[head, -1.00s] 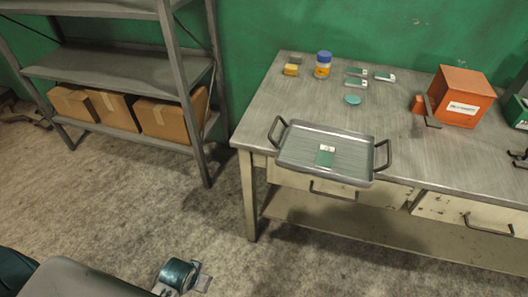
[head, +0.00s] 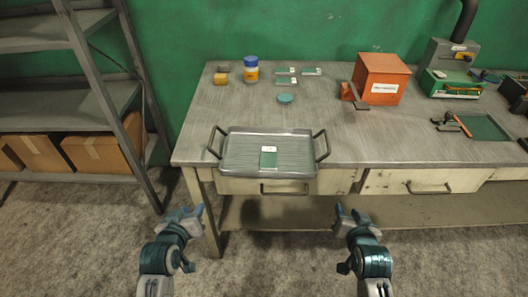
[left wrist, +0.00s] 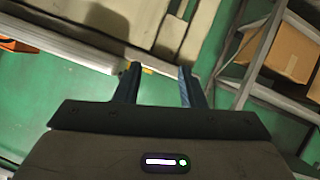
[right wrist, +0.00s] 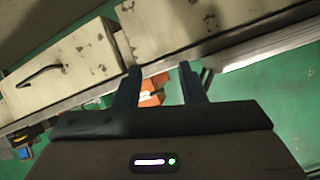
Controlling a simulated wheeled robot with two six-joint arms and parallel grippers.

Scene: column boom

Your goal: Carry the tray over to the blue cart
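The grey metal tray (head: 240,157) with two dark upright handles sits at the front edge of the workbench, slightly over the edge. A green card with a white label (head: 269,157) lies in it. My left gripper (head: 192,215) is in front of the bench, below and left of the tray, apart from it. My right gripper (head: 350,216) is below and right of the tray, also apart. In the wrist views, the fingers of the left gripper (left wrist: 158,82) and the right gripper (right wrist: 160,85) are spread with nothing between them. No blue cart shows in any view.
The workbench (head: 340,130) holds an orange box (head: 382,78), a blue-lidded jar (head: 251,69), a teal disc (head: 285,98), small green cards and a grey-green machine (head: 450,70). A metal shelf (head: 60,97) with cardboard boxes stands left. Bare floor lies in front.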

